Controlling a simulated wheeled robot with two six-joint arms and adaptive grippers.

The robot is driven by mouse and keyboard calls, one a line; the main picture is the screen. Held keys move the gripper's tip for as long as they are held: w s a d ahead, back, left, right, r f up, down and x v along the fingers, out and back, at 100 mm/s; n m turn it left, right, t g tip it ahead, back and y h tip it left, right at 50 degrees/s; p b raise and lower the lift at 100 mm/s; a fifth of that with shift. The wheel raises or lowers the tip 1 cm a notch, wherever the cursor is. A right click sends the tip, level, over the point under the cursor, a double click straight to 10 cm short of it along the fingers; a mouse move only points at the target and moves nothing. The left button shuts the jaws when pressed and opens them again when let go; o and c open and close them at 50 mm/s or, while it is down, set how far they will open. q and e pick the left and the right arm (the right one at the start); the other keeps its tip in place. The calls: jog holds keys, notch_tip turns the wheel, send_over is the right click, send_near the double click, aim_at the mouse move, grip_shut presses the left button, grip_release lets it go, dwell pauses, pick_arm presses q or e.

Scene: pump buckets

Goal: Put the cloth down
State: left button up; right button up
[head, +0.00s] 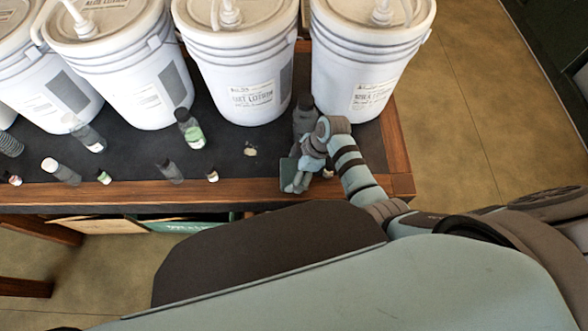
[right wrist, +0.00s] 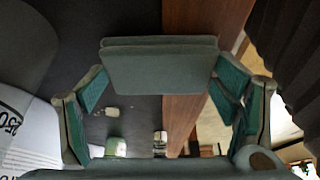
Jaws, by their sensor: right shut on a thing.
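The cloth (head: 287,171) is a small, flat, folded grey-green piece at the front edge of the table. It also shows in the right wrist view (right wrist: 160,70), held between the two fingers. My right gripper (head: 299,174) reaches in from the right and is shut on the cloth. In the head view the fingers hide part of it. The wrist view shows dark tabletop and wooden rim beyond the cloth; I cannot tell the height of the gap. My left gripper is not in view.
Large white pump buckets (head: 237,75) line the back of the dark-topped table with a wooden rim (head: 130,194). A dark bottle (head: 305,115) stands just behind my right gripper. Several small bottles, one with a green label (head: 190,130), are scattered to the left, with bare dark surface between.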

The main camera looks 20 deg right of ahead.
jog(key=shift+f, duration=0.15)
jog(key=o, duration=1.1)
jog(key=shift+w, duration=0.1)
jog(key=shift+r, duration=0.35)
jog(key=p+v, duration=0.3)
jog(key=v, duration=0.8)
jog(key=shift+d+r, duration=0.25)
jog(key=shift+r, duration=0.05)
